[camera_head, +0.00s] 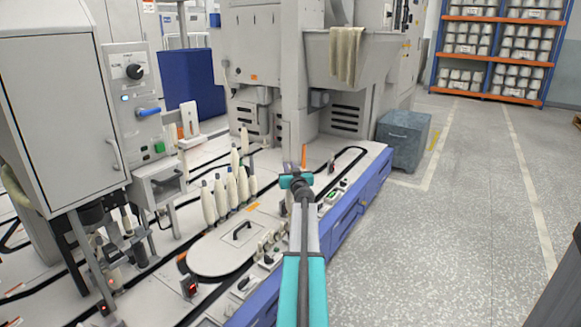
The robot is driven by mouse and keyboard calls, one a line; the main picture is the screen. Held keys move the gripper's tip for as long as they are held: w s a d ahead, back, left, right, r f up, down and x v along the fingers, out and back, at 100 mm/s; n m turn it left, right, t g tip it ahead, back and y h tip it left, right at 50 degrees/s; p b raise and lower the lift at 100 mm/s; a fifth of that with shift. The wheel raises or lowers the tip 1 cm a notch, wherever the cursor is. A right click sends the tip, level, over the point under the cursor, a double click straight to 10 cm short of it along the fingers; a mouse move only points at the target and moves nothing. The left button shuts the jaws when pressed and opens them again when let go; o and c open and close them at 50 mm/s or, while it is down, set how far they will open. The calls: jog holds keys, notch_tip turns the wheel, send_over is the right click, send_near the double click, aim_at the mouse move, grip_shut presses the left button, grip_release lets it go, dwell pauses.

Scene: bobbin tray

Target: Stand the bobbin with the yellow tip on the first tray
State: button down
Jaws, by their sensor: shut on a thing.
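My gripper (297,181), teal with dark parts, is at the end of my outstretched arm, above the machine's deck. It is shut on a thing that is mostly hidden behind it. A thin upright orange-yellow tip (304,155) shows just above the jaws and seems to belong to the held bobbin. A row of white bobbins (220,199), most with dark tips, stands upright to the left of my gripper. Black track (349,160) curves across the deck to the right, with a small dark upright peg (331,166) near it. I cannot tell which tray is the first.
A grey control cabinet (62,115) stands at the left and a large machine (270,60) behind. A grey box (403,140) stands on the floor. The floor at right is clear.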

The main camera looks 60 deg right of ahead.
jog(key=shift+f, duration=0.25)
jog(key=c, duration=1.6)
grip_release()
jog(key=shift+c, duration=0.2)
jog(key=shift+r, duration=0.15)
jog(key=p+v, duration=0.4)
jog(key=v, duration=0.8)
jog(key=shift+r, duration=0.5)
